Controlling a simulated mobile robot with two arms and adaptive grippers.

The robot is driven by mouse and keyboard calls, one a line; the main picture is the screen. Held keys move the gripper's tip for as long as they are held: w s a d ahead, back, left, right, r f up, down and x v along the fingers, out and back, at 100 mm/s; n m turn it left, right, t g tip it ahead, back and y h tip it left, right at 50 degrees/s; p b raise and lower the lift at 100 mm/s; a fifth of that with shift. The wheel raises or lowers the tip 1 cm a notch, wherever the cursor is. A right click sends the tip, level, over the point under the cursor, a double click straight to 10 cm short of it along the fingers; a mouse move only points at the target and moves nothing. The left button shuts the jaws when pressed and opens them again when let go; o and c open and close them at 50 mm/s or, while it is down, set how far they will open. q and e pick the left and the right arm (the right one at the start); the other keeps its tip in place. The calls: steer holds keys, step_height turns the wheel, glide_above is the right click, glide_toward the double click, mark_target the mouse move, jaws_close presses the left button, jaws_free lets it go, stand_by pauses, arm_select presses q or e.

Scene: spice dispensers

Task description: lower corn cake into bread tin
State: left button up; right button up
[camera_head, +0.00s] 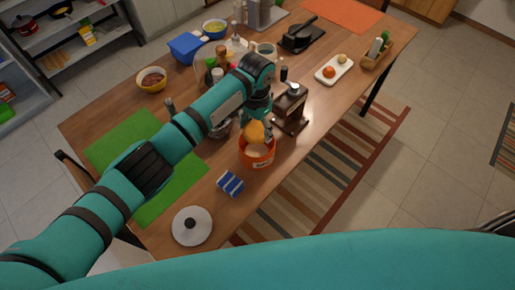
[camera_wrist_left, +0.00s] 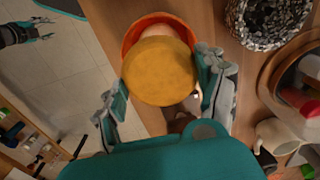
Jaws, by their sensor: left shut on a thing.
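The round yellow corn cake (camera_head: 254,131) is held in my left gripper (camera_head: 261,122), which is shut on it. In the left wrist view the cake (camera_wrist_left: 160,70) lies between the two fingers of the left gripper (camera_wrist_left: 162,92). The orange bread tin (camera_head: 257,157) stands on the table right under the cake, with something pale inside. In the left wrist view the tin's orange rim (camera_wrist_left: 132,35) shows behind the cake, which overlaps much of its opening. My right gripper (camera_wrist_left: 36,31) shows small at the upper left of that view, its fingers apart and empty.
A dark grinder (camera_head: 290,108) stands close to the right of the tin. A green mat (camera_head: 122,146) lies left. Bowls, bottles and a tray (camera_head: 334,70) stand farther back.

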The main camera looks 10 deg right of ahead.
arm_select(q)
steer(key=shift+f, duration=0.1)
steer(key=shift+f+b, duration=1.6)
steer(key=shift+f, duration=1.15)
steer(key=shift+s+a+f+b, duration=0.15)
steer(key=shift+s+f+b, duration=0.25)
steer(key=shift+f, duration=0.45)
steer(key=shift+c, duration=0.4)
steer(key=shift+s+a+f, duration=0.1)
steer(key=shift+s+f, duration=0.05)
steer(key=c, duration=0.3)
steer(key=shift+o, duration=0.7)
steer(key=shift+f+b, duration=0.2)
steer(key=shift+b, duration=0.1)
steer(key=o, duration=1.5)
steer(key=shift+w, duration=0.2)
steer(key=r, duration=1.3)
steer(key=shift+w+r, duration=0.15)
steer(key=shift+w, duration=0.15)
